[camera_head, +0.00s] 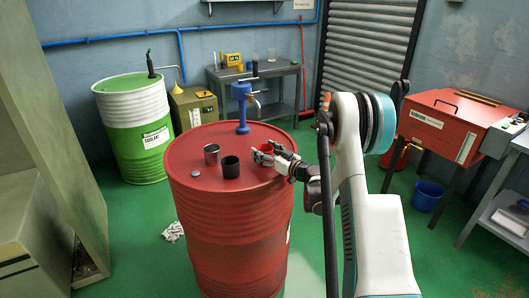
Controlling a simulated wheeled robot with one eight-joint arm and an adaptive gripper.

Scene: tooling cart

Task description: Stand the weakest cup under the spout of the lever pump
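The blue lever pump (242,108) stands on top of the red drum (188,150), toward its back. Its spout (255,107) points to the right. A metal cup (212,154) and a black cup (231,167) stand upright on the drum top, left of my gripper. A red cup (268,147) is at my gripper (264,157), partly hidden by the fingers. The fingers are low over the right part of the drum top. I cannot tell whether they are closed on the red cup or only around it. No marking of strength is readable on any cup.
A small grey disc (196,173) lies on the drum top at the left. A green and white drum (134,140) stands behind left. A grey bench (290,70) is at the back. A red cabinet (450,120) and a blue bucket (427,195) are at the right.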

